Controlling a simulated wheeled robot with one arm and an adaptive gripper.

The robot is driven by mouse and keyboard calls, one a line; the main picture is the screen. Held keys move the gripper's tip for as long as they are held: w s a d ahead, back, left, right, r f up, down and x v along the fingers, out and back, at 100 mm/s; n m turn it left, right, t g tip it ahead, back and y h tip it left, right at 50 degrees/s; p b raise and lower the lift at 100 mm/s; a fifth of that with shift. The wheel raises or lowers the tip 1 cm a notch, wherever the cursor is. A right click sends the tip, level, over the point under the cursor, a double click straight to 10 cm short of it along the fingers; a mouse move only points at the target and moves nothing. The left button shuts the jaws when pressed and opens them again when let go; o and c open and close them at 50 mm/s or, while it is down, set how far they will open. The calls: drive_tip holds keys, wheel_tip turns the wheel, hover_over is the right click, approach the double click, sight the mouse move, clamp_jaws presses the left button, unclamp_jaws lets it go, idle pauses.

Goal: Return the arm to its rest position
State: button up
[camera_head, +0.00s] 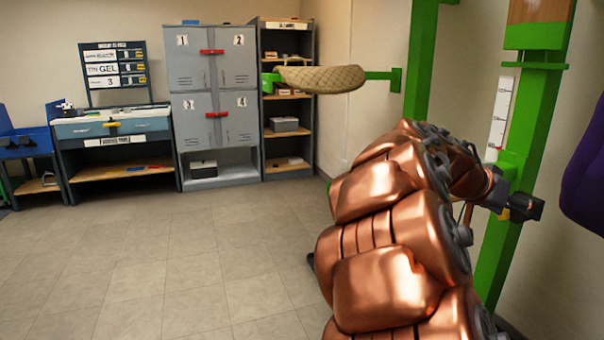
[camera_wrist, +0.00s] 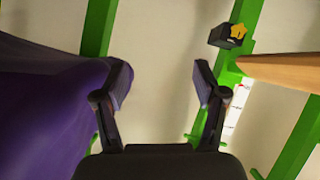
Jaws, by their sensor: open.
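My copper arm fills the middle and right of the head view. The purple thing also shows at the right edge of the head view (camera_head: 586,175).
A tan woven pad (camera_head: 322,78) sits on a green bracket. A wooden bar (camera_wrist: 285,72) and a black box with a yellow star (camera_wrist: 231,36) are right of my gripper. Floor at left is clear.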

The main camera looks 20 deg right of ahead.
drive_tip(key=s+a+r+n+y+p, duration=0.1)
drive_tip(key=s+a+n+y+p, duration=0.3)
drive_tip(key=a+p, duration=0.5)
drive_tip(key=s+a+r+n+y+p, duration=0.2)
drive_tip(key=s+a+n+y+p, duration=0.2)
drive_tip(key=s+a+p, duration=0.5)
drive_tip(key=s+a+r+n+y+p, duration=0.2)
drive_tip(key=a+p, duration=0.7)
drive_tip(key=a, duration=1.2)
drive_tip(key=s+n+y, duration=0.2)
drive_tip(key=s+n, duration=0.2)
drive_tip(key=n, duration=0.1)
drive_tip(key=shift+s+r+g, duration=0.2)
drive_tip(key=shift+g, duration=0.1)
